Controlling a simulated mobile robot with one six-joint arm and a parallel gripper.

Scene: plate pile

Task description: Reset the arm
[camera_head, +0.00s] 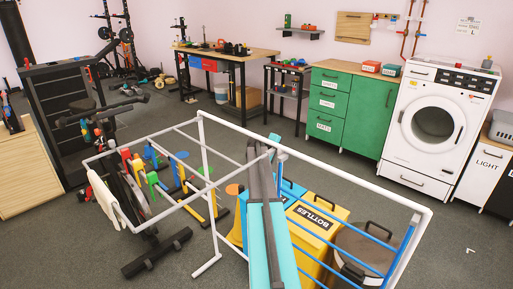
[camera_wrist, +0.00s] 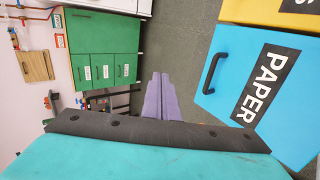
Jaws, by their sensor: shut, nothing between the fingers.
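My arm rises from the bottom of the head view as teal links with dark grey parts, in front of the white tube frame (camera_head: 318,172). In the head view I cannot make out the fingertips. In the wrist view my gripper (camera_wrist: 158,80) shows as two lavender fingers lying side by side, shut and empty. They reach out from behind a dark edge above a teal surface, over grey floor. No plate shows in either view.
A yellow BOTTLES bin (camera_head: 330,232) and a blue PAPER bin (camera_wrist: 262,75) stand close by. Green cabinets (camera_head: 343,113) and a white washing machine (camera_head: 436,122) line the back wall. A workbench (camera_head: 228,53) stands further left. Open grey floor lies before the cabinets.

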